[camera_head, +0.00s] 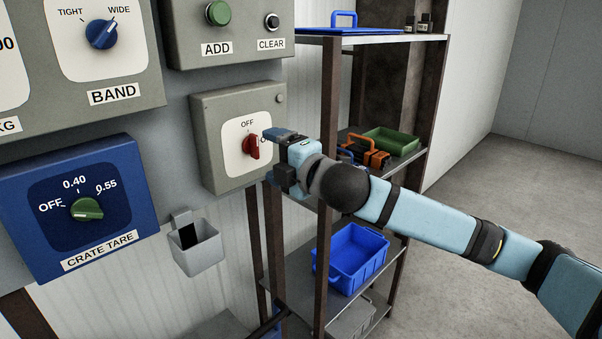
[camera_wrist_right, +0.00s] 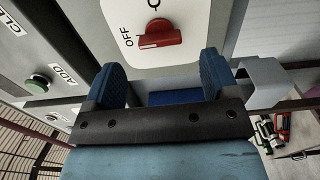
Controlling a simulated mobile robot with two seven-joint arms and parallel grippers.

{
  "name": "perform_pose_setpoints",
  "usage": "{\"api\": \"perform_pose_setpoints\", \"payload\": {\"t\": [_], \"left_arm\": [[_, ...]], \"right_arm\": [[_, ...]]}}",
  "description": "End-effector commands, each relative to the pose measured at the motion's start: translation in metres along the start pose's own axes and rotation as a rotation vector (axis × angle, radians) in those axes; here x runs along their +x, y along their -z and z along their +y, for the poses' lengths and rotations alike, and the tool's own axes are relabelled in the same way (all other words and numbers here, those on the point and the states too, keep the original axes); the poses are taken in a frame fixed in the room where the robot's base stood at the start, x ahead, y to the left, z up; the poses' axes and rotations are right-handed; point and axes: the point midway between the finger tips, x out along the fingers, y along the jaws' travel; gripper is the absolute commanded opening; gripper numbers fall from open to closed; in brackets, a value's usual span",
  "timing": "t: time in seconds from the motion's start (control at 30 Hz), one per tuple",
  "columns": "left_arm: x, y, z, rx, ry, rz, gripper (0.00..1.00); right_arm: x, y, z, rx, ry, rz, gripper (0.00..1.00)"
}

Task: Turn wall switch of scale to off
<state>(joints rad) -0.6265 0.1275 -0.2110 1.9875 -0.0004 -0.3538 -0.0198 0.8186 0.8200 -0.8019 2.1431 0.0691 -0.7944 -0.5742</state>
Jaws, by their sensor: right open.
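The wall switch is a grey box (camera_head: 215,125) on the wall with a white plate marked OFF at its top. Its red knob (camera_head: 251,147) sits on the plate and also shows in the right wrist view (camera_wrist_right: 158,38). The knob's handle lies roughly in line with the OFF mark; I cannot tell which end is the pointer. My right gripper (camera_head: 272,135) is just to the right of the knob, facing the plate. In the right wrist view its two blue fingers (camera_wrist_right: 162,75) are apart and empty, with the knob beyond them. My left gripper is not in view.
A blue CRATE TARE panel (camera_head: 120,163) with a green knob is at the lower left. BAND (camera_head: 155,85) and ADD/CLEAR (camera_head: 180,50) boxes are above. A small grey holder (camera_head: 197,250) hangs below the switch. A shelf rack (camera_head: 328,140) with bins stands right behind my arm.

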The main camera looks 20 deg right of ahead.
Motion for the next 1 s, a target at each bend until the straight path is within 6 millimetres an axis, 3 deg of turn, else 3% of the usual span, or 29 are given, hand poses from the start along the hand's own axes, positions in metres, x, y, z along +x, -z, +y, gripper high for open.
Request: {"api": "perform_pose_setpoints", "payload": {"t": [0.2, 0.4, 1.0], "left_arm": [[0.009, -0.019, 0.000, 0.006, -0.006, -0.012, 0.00], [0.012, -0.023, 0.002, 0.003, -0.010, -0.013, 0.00], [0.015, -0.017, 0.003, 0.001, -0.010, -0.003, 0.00]], "right_arm": [[-0.050, -0.001, -0.004, -0.001, 0.000, 0.000, 0.81], [-0.076, 0.000, -0.002, 0.000, 0.000, 0.000, 0.81], [-0.083, 0.000, 0.000, 0.001, 0.000, 0.000, 0.81]]}}
